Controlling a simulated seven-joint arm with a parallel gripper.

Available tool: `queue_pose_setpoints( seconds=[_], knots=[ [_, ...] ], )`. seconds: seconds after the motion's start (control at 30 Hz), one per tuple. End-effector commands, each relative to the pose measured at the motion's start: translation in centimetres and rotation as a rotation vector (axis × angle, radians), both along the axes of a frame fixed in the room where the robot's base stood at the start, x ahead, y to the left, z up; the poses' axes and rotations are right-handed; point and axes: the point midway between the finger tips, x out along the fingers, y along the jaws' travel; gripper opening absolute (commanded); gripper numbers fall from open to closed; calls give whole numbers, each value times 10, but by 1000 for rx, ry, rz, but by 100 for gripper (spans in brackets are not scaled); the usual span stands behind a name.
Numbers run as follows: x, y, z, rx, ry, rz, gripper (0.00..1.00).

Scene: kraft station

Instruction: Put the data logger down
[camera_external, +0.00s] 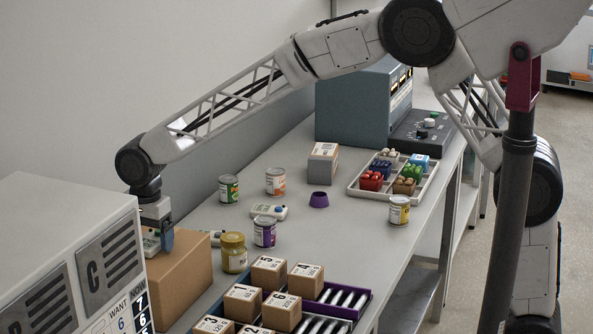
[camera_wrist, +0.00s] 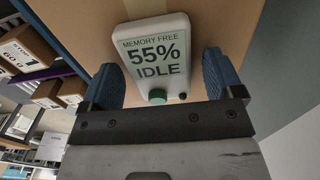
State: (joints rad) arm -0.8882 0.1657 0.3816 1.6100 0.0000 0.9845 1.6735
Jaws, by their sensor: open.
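The data logger (camera_wrist: 157,60) is a pale handheld unit with a screen reading "MEMORY FREE 55% IDLE" and a green button. It appears to rest on the top of a cardboard box (camera_wrist: 85,22), between my blue fingers. My gripper (camera_external: 158,242) is open around it, with gaps visible on both sides in the wrist view. In the external view the logger (camera_external: 150,246) is mostly hidden by my gripper above the large cardboard box (camera_external: 185,278). Another pale handheld device (camera_external: 269,211) lies on the bench, and a further one (camera_external: 216,237) shows partly behind the box.
A grey cabinet (camera_external: 60,240) stands close left of the box. A compartment tray (camera_external: 358,190) is farther back. The bench middle has free room.

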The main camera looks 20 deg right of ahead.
Motion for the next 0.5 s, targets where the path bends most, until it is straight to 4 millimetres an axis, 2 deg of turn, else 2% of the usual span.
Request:
queue_pose_setpoints(
  seconds=[0.27,0.5],
  knots=[
    [0,0,3,0,0,0,86],
    [0,0,22,1,-1,0,86]
  ],
)
